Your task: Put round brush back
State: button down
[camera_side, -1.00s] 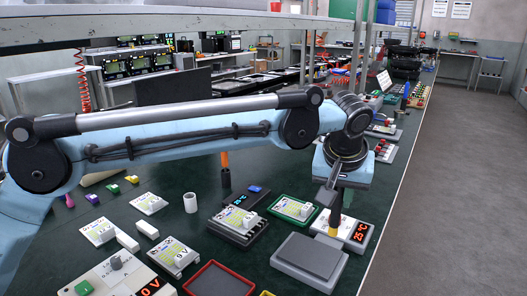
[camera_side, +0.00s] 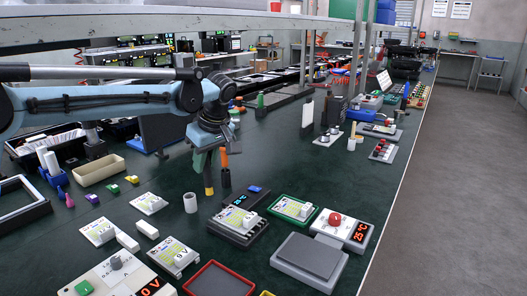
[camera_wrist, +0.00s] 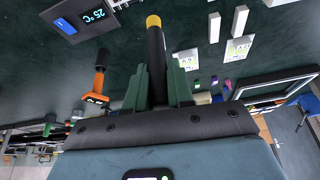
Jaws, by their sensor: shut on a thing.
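My gripper (camera_side: 208,168) hangs above the green table, left of the middle in the side view. Its jaws are shut on a dark rod with a yellow end, which I take to be the round brush (camera_side: 209,190). In the wrist view the brush (camera_wrist: 156,50) sticks out between the two grey-green fingers (camera_wrist: 156,88), its yellow end outermost. In the side view it points downward, and its upper part is hidden by the fingers. The bristles cannot be made out.
A white cup (camera_side: 190,203) stands in front. A panel with a red button (camera_side: 334,219) is at the right.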

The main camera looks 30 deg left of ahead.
jog(key=n+g, duration=0.1)
jog(key=n, duration=0.1)
jog(key=shift+s+a+n, duration=0.1)
jog(key=shift+a+n, duration=0.05)
jog(key=shift+n, duration=0.15)
jog(key=shift+w+a+f, duration=0.45)
jog(key=shift+a+f, duration=1.4)
jog(key=shift+w+a+f, duration=0.4)
jog(key=shift+a+f, duration=1.4)
jog(key=shift+a, duration=0.1)
jog(key=shift+w+a+f, duration=0.45)
jog(key=shift+a+f, duration=1.4)
jog(key=shift+f, duration=0.15)
jog(key=c, duration=1)
grip_release()
